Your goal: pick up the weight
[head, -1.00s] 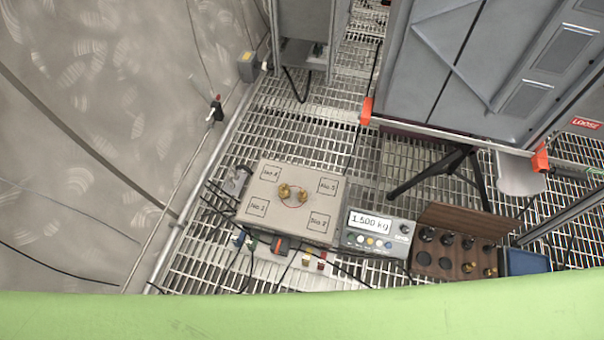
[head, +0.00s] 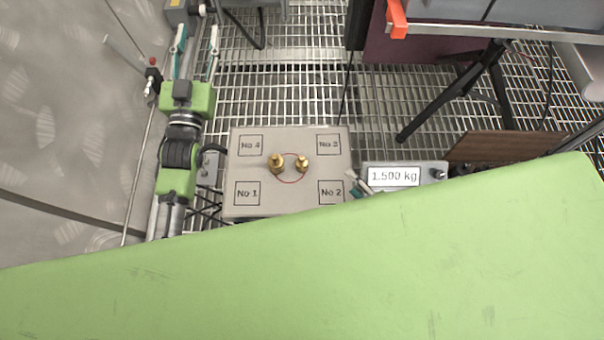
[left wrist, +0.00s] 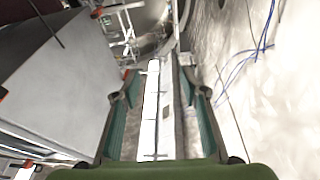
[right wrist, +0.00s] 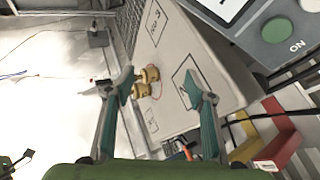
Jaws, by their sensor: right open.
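Two brass weights, a left one (head: 277,163) and a right one (head: 302,163), stand upright at the red circle in the middle of the grey scale plate (head: 262,205). The weights (right wrist: 147,82) also show between the fingers in the right wrist view. My right gripper (right wrist: 158,86) is open and empty, pointing toward the weights without touching them. In the head view my right gripper (head: 359,184) shows only as fingertips by the plate's right edge; my green arm hides the rest. My left gripper (head: 198,45) is open and empty, beyond the plate's far left.
The scale display (head: 394,177) reads 1.500 kg, right of the plate. A brown wooden board (head: 505,147) lies further right, partly hidden by my arm. A black tripod leg (head: 440,105) stands behind. Metal grating floor surrounds the plate, and a curved wall (head: 60,120) rises at left.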

